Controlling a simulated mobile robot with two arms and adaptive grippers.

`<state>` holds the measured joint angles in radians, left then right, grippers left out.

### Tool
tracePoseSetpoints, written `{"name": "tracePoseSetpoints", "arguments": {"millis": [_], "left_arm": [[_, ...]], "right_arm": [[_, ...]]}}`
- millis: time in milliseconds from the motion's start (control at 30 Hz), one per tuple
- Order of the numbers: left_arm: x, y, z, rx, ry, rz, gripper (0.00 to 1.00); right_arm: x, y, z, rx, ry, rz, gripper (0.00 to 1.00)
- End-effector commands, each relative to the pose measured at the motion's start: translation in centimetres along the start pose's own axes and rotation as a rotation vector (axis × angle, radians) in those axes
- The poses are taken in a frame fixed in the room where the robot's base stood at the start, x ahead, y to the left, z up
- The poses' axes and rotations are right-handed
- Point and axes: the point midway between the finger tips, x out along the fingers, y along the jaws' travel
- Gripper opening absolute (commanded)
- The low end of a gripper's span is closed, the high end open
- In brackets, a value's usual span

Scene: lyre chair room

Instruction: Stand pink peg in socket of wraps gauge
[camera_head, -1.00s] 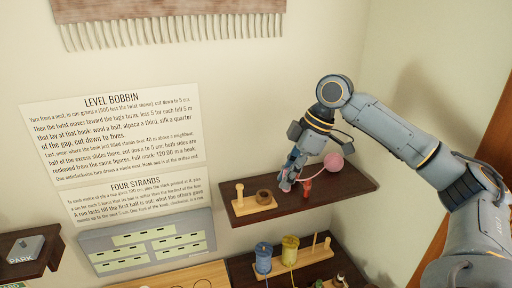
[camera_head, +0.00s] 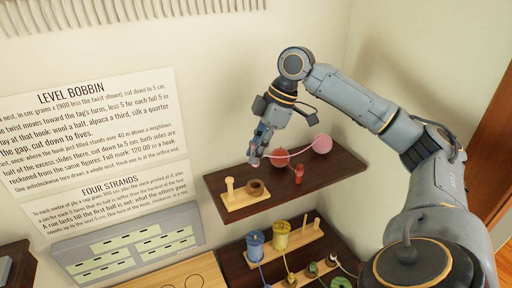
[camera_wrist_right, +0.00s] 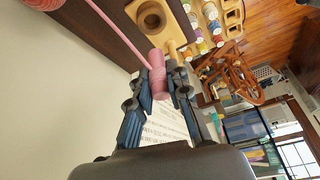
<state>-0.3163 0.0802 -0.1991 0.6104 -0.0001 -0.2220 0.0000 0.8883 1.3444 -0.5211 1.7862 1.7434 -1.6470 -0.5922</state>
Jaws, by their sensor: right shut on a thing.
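My right gripper (camera_head: 258,156) is shut on the pink peg (camera_wrist_right: 157,76), which shows between its fingers in the right wrist view. A strand of pink yarn runs from the peg to a pink ball (camera_head: 321,143) on the shelf. The wraps gauge (camera_head: 236,203) is a pale wooden base on the upper shelf with an upright wooden pin (camera_head: 230,188) and a dark round socket (camera_head: 256,187). The gripper is above and slightly behind the socket in the head view. In the right wrist view the socket opening (camera_wrist_right: 152,17) looks empty, beyond the peg. My left gripper is out of view.
A red-brown ball (camera_head: 280,158) and a small red item (camera_head: 299,174) sit right of the gauge on the dark shelf (camera_head: 330,172). Below, a lower shelf holds a blue spool (camera_head: 254,245), a yellow spool (camera_head: 281,235) and smaller things. Wall signs hang left.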

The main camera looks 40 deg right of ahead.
Motion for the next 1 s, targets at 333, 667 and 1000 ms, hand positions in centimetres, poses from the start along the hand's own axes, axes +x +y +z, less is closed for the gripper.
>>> {"name": "tracePoseSetpoints", "arguments": {"millis": [333, 667, 1000], "left_arm": [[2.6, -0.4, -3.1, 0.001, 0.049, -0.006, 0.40], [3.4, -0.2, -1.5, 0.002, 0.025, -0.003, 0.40], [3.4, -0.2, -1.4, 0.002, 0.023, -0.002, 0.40]], "right_arm": [[3.6, 0.0, 1.5, -0.001, -0.002, -0.001, 0.00], [4.9, 0.0, 2.0, -0.001, 0.000, 0.000, 0.00], [4.9, 0.0, 2.1, -0.001, -0.001, 0.000, 0.00]]}}
